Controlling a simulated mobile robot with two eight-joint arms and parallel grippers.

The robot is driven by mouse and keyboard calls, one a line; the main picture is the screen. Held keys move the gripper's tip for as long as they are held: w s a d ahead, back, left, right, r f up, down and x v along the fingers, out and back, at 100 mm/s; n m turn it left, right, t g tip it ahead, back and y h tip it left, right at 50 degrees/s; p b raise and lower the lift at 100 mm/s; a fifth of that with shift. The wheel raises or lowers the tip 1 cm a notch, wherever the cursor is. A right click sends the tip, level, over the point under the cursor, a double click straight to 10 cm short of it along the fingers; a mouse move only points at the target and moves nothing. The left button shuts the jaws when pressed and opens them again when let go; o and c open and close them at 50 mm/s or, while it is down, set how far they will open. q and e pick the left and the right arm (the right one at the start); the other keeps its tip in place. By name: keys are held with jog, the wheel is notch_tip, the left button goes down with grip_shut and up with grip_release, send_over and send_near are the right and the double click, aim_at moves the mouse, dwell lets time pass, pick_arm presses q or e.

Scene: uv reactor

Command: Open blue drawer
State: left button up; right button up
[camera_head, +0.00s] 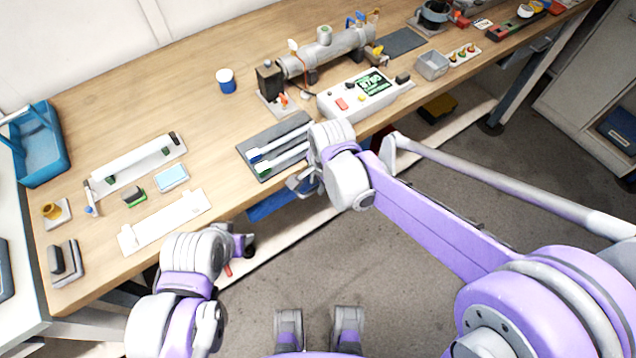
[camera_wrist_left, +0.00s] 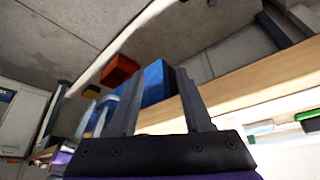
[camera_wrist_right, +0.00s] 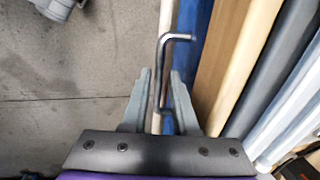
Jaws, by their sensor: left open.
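The blue drawer (camera_head: 272,205) sits under the front edge of the workbench. My right arm hides part of it in the head view. It also shows as a blue strip in the right wrist view (camera_wrist_right: 191,60) and as a blue front in the left wrist view (camera_wrist_left: 155,82). A bent metal handle (camera_wrist_right: 163,62) runs along the drawer front. My right gripper (camera_wrist_right: 160,80) is open, with the handle between its fingers; whether they touch it I cannot tell. It is at the bench edge in the head view (camera_head: 304,184). My left gripper (camera_wrist_left: 160,85) is open and empty, below the bench edge.
The wooden workbench (camera_head: 205,120) carries a dark tray (camera_head: 258,150) with tubes near its front edge, a control box (camera_head: 350,100) and a blue-and-white jar (camera_head: 226,82). A red box (camera_wrist_left: 119,70) shows under the bench. The grey floor in front is clear.

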jog(key=shift+f, duration=0.3)
grip_shut()
dwell(1.3)
